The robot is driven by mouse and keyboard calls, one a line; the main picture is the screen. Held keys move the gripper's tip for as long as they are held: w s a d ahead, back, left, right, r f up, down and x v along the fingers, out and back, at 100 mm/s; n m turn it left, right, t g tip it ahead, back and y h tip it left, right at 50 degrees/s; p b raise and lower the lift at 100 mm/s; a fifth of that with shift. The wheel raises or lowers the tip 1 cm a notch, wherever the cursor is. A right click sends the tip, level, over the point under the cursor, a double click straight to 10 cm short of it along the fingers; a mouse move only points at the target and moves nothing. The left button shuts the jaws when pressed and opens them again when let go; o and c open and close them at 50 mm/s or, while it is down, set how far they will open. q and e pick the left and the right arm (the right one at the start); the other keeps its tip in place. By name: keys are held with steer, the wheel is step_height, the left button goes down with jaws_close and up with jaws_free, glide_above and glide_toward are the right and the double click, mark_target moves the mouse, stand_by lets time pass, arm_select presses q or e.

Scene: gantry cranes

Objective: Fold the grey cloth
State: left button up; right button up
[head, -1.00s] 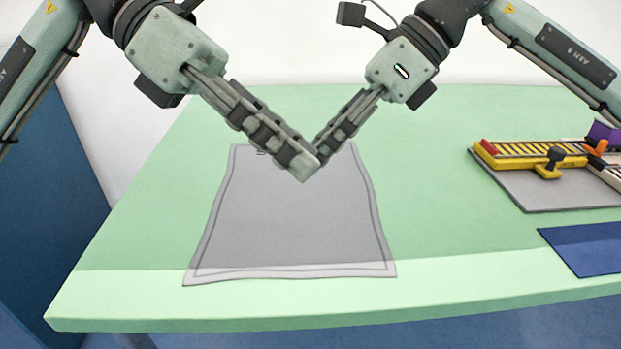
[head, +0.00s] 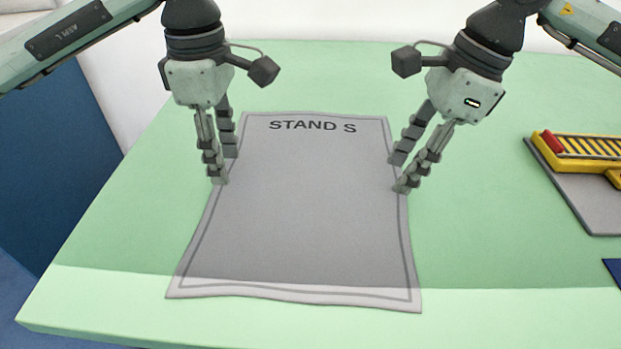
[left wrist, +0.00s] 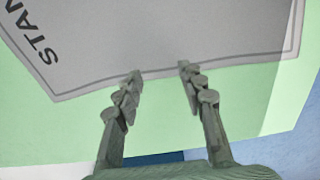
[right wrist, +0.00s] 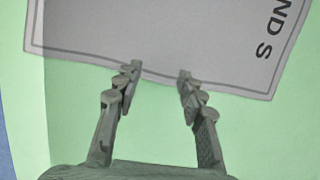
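The grey cloth (head: 305,215) lies flat and spread out on the green table, with a dark border line and the print "STAND S" along its far edge. My left gripper (head: 225,170) is open at the cloth's left edge; in the left wrist view its spread fingers (left wrist: 160,72) reach the cloth's edge (left wrist: 155,74). My right gripper (head: 397,176) is open at the right edge; the right wrist view shows its spread fingers (right wrist: 160,70) at that edge of the cloth (right wrist: 158,45). Whether the fingertips touch the cloth is unclear. Both grippers are empty.
The green table (head: 480,235) is clear around the cloth. At the right stands a yellow toy crane part (head: 585,150) with a red end on a grey board (head: 590,205). A dark blue item (head: 612,270) shows at the right picture edge.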

arm_select(q)
steer(key=shift+f, duration=0.75)
arm_select(e)
steer(key=shift+f, duration=0.7)
arm_select(q)
steer(key=shift+f, duration=0.2)
arm_select(e)
steer(key=shift+f, duration=0.25)
arm_select(q)
steer(key=shift+r, duration=0.1)
steer(key=shift+c, duration=0.3)
arm_select(e)
steer(key=shift+r, duration=0.1)
steer(key=shift+c, duration=0.3)
arm_select(q)
steer(key=c, duration=0.5)
arm_select(e)
steer(key=c, duration=0.5)
arm_select(q)
jaws_close()
arm_select(e)
jaws_close()
arm_select(q)
steer(key=shift+f, duration=0.2)
arm_select(e)
steer(key=shift+f, duration=0.2)
arm_select(q)
steer(key=shift+r, duration=0.15)
arm_select(e)
steer(key=shift+r, duration=0.15)
